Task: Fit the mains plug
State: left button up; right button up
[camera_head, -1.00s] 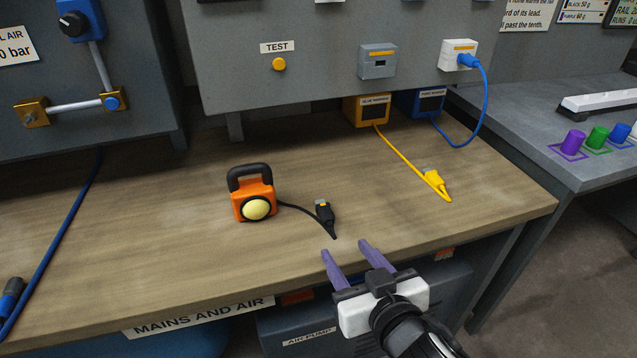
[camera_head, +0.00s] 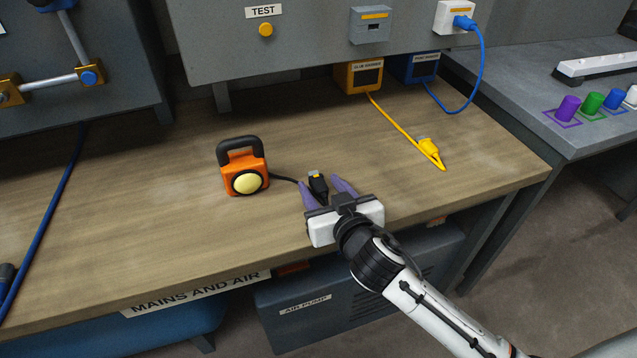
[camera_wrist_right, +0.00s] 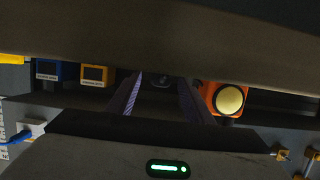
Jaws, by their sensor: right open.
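A black plug (camera_head: 318,184) lies on the wooden bench on a black lead from the orange lamp (camera_head: 245,168). My right gripper (camera_head: 320,181) is open, its two purple fingers on either side of the plug; I cannot tell whether they touch it. In the right wrist view a dark shape, probably the plug (camera_wrist_right: 161,83), shows dimly between the fingers. A grey socket (camera_head: 371,27) with nothing plugged in is on the panel. A white socket (camera_head: 453,17) beside it holds a blue plug (camera_head: 464,22). My left gripper is out of view.
A yellow plug (camera_head: 428,148) lies on the bench to the right, on a yellow lead from an orange box (camera_head: 358,77). A blue box (camera_head: 414,68) stands beside that. A yellow TEST button (camera_head: 266,30) is on the panel.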

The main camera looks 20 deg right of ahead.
aim_at(322, 188)
jog(key=c, duration=1.1)
notch_tip(322, 188, up, 10)
jog(key=shift+r+p, duration=0.1)
jog(key=shift+p, duration=0.55)
jog(key=shift+c, duration=0.2)
